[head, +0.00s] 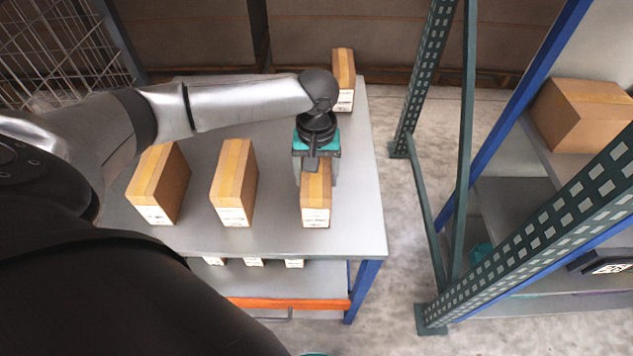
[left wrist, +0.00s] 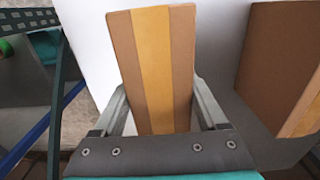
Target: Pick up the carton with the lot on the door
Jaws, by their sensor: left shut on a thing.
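Several brown cartons with yellow tape and white labels stand on a grey table (head: 275,240). My left gripper (head: 317,178) is shut on the front right carton (head: 316,207), its fingers on the two sides. In the left wrist view this carton (left wrist: 152,65) sits between the fingers of the gripper (left wrist: 160,110). I cannot tell whether it is lifted off the table. A middle carton (head: 234,184), a left carton (head: 159,185) and a back right carton (head: 344,78) stand apart from it. The label print is too small to read. My right gripper is not in view.
More labelled boxes (head: 253,262) show on the shelf below the tabletop. Green rack posts (head: 425,75) and a blue brace (head: 510,110) stand to the right, with a large carton (head: 582,115) on a rack shelf. A wire mesh (head: 62,45) is at the back left.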

